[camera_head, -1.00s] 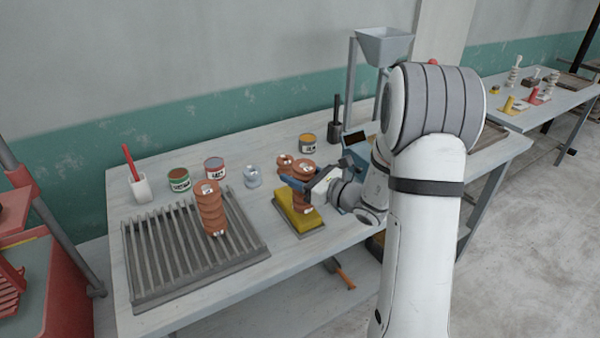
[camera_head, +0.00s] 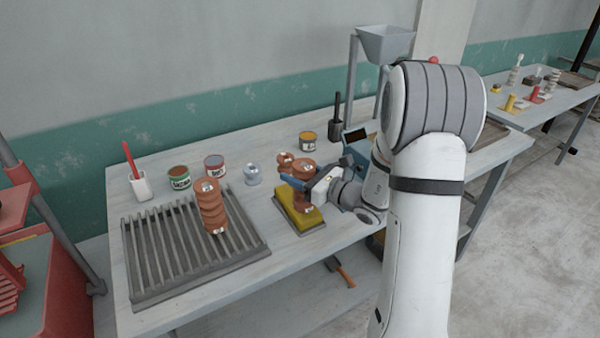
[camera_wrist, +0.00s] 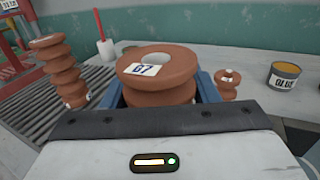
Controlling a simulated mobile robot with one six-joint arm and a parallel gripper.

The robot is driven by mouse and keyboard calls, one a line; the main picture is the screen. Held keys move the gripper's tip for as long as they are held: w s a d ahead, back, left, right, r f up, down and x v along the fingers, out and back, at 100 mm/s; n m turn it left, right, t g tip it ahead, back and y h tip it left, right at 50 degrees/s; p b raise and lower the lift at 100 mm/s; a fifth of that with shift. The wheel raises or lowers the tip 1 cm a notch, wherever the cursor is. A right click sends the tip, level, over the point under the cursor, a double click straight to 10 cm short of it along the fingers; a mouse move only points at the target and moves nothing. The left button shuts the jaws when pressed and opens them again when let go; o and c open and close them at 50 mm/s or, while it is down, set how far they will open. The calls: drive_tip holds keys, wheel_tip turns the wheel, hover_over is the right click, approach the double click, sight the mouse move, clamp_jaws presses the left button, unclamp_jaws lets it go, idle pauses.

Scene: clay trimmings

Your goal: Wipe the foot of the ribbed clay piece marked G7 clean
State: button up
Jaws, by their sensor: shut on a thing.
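In the head view the clay piece (camera_head: 302,167) stands upright over a yellow sponge pad (camera_head: 312,219) in a grey tray (camera_head: 284,231). Its lower end appears to touch the pad, but the exact contact is too small to tell. The wrist view hides its foot.
A taller ribbed clay piece (camera_head: 211,206) stands on the slatted rack (camera_head: 160,262) at left. A small clay piece (camera_wrist: 228,84), a can labelled GLUE (camera_wrist: 284,75), two more cans and a white cup with a red-handled tool (camera_head: 141,186) stand behind. The bench front beside the tray is clear.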

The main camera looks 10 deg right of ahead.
drive_tip(key=shift+f+b, duration=0.55)
idle(0.4)
drive_tip(key=shift+w, duration=0.1)
idle(0.4)
drive_tip(key=shift+w+a+b, duration=0.15)
drive_tip(key=shift+w+a, duration=0.15)
drive_tip(key=shift+w, duration=0.55)
drive_tip(key=shift+w+a+b, duration=0.1)
drive_tip(key=shift+w+a, duration=0.25)
drive_tip(key=shift+w, duration=0.55)
drive_tip(key=shift+w+a+b, duration=0.15)
drive_tip(key=shift+w+a, duration=0.15)
drive_tip(key=shift+w, duration=0.55)
drive_tip(key=shift+w+a, duration=0.15)
drive_tip(key=shift+w, duration=0.25)
clamp_jaws()
drive_tip(key=shift+w+a+f, duration=0.1)
drive_tip(key=shift+w+a, duration=0.05)
drive_tip(key=shift+w, duration=0.3)
drive_tip(key=shift+s, duration=0.1)
